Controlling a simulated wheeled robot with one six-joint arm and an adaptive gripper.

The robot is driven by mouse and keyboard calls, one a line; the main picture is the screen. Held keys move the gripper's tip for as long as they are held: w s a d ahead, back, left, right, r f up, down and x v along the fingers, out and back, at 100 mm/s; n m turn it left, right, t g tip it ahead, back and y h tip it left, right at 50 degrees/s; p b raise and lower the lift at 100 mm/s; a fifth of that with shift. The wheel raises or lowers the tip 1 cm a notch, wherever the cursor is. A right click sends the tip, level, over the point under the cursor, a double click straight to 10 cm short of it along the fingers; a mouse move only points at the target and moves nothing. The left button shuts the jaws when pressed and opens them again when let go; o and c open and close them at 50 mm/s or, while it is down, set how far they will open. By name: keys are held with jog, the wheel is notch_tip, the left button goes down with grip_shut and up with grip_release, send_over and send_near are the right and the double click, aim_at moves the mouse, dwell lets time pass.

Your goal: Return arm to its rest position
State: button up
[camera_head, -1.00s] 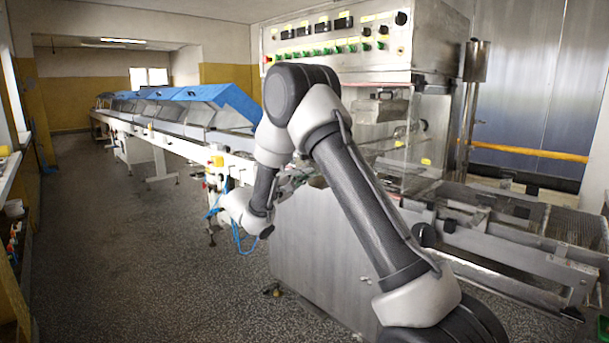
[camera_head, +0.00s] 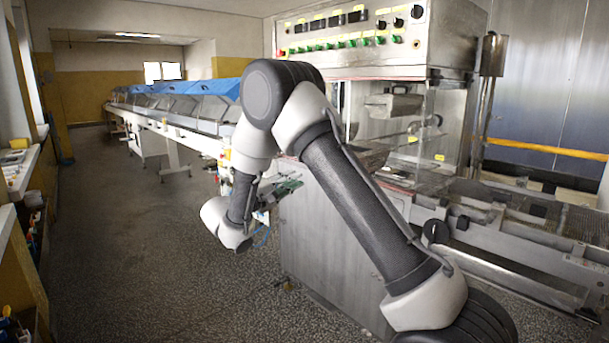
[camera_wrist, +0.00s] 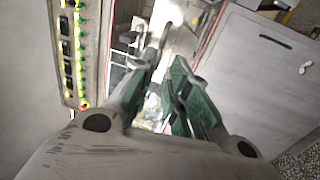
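My arm is bent, with its elbow raised in the middle of the head view and its forearm hanging down to the left. My gripper (camera_head: 290,187) shows there only in small part, beside the wrist and in front of the machine's side. In the wrist view my gripper (camera_wrist: 164,62) has two green-padded fingers with a gap between them. It is open, and I see nothing held between the fingers.
The steel enrober machine (camera_head: 330,240) stands close behind my arm, with a control panel (camera_head: 350,35) on top. A long conveyor line (camera_head: 185,105) with blue covers runs back left. A cluttered shelf (camera_head: 20,170) lines the left wall. The floor (camera_head: 130,250) at left is clear.

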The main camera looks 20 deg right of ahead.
jog(key=shift+v, duration=0.95)
jog(key=s+d+f+n+g+y, duration=0.25)
jog(key=s+d+f+g, duration=0.2)
jog(key=f, duration=0.25)
jog(key=s+d+g+y, duration=0.3)
jog(key=s+g+y, duration=0.1)
jog(key=s, duration=0.7)
jog(key=s+r+m+t+y, duration=0.3)
jog(key=s+r+y, duration=0.2)
jog(key=s, duration=0.6)
jog(key=s+d+r+m+t+y, duration=0.1)
jog(key=s+r+m+t+y, duration=0.2)
jog(key=s, duration=0.9)
jog(key=shift+d+r+y, duration=0.25)
jog(key=shift+r+y, duration=1.35)
jog(key=shift+y, duration=0.55)
